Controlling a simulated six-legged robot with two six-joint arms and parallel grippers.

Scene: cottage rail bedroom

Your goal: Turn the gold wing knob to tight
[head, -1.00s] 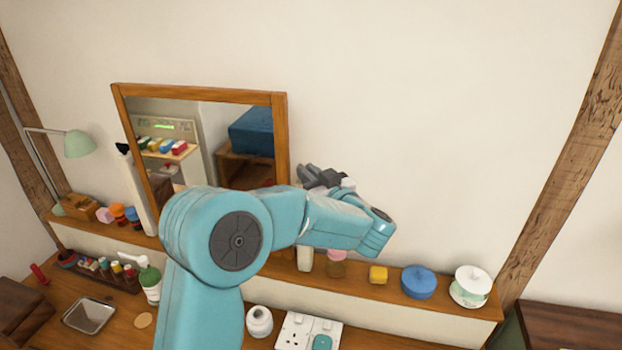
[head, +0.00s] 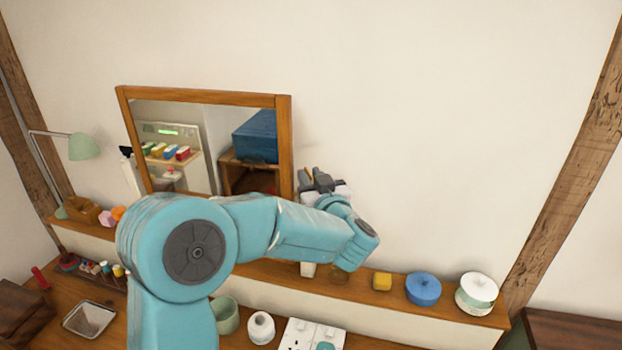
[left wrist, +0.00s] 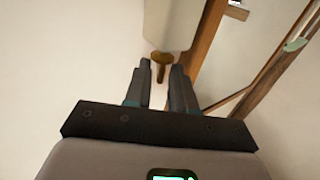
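The gold wing knob (left wrist: 160,62) shows in the left wrist view at the end of a pale post (left wrist: 172,24), beside the mirror's wooden frame. My left gripper (left wrist: 160,66) is open, its two dark fingers on either side of the knob. A thin gap shows on each side, and I cannot tell whether a finger touches. In the head view my left gripper (head: 318,182) is just right of the framed mirror (head: 285,140), and my arm hides most of the post. My right gripper is in neither view.
The narrow shelf below holds a yellow block (head: 382,282), a blue lidded pot (head: 423,289) and a white lidded pot (head: 477,293). On the desk are a green cup (head: 225,315), a white jar (head: 261,327) and a socket block (head: 300,335). The wall to the right is clear.

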